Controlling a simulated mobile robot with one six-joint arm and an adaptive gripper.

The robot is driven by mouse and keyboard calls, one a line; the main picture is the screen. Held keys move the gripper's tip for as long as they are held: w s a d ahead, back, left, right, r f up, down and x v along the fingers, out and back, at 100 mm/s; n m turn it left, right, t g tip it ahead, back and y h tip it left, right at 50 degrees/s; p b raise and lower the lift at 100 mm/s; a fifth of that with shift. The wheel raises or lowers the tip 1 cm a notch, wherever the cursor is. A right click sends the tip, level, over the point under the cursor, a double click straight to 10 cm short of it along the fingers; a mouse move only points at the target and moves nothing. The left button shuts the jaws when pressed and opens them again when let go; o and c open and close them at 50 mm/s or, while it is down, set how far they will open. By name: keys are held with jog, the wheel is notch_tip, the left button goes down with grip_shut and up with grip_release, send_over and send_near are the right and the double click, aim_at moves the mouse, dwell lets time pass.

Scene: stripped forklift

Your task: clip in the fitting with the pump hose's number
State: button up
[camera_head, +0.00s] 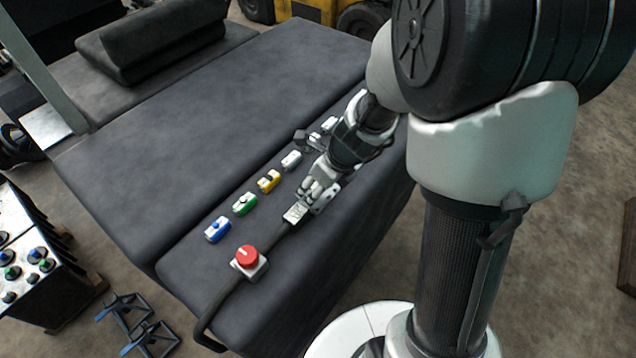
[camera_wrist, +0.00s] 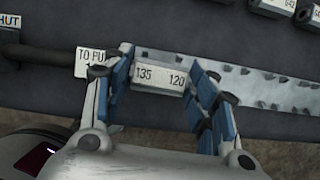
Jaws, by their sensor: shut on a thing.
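The fitting (camera_wrist: 160,78) in the wrist view is a grey block with a white label reading "135 120", the first digit partly unclear. My gripper (camera_wrist: 160,98) is shut on it, with one blue-padded finger at each end. The pump hose (camera_wrist: 38,54) comes in from the left, dark and thick, with a white tag (camera_wrist: 90,60) reading "TO PU", the rest hidden by a finger. The fitting sits in line with the hose end, over a perforated metal strip (camera_wrist: 262,90); whether it is seated I cannot tell. In the head view my gripper (camera_head: 318,192) is low over the bench beside the tag (camera_head: 296,212).
A red knob (camera_head: 247,256) on a white base stands at the hose. The wide dark surface (camera_head: 190,120) behind the row is clear.

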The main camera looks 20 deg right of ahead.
jog(key=shift+w+d+r+p, duration=0.1)
jog(key=shift+r+p, duration=1.2)
jog(key=shift+r, duration=0.15)
jog(key=shift+f, duration=0.1)
